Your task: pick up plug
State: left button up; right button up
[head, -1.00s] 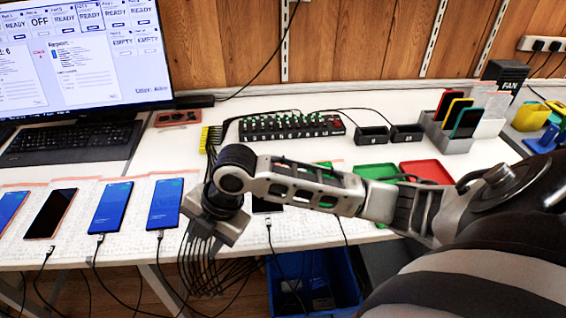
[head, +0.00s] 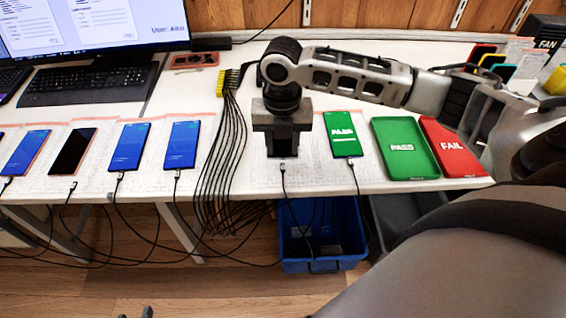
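My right gripper (head: 283,154) points down over the white paper mat between the blue-screen phone (head: 182,146) and the phone with the green PASS screen (head: 343,135). A small plug (head: 283,168) on a black cable shows just below its fingertips at the mat's front. The gripper hides any phone at that spot, and I cannot tell whether the fingers touch the plug or how far apart they are. Other cables run to the front ends of the neighbouring phones. My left gripper is not clearly in view.
A green PASS tray (head: 404,121) and a red FAIL tray (head: 447,136) lie to the right. A bundle of black cables (head: 222,160) hangs over the front edge left of the gripper. A blue bin (head: 318,264) stands below the table.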

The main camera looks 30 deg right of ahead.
aim_at(283, 168)
jog(key=shift+d+f, duration=0.1)
jog(key=shift+f, duration=3)
jog(key=shift+f, duration=0.2)
grip_shut()
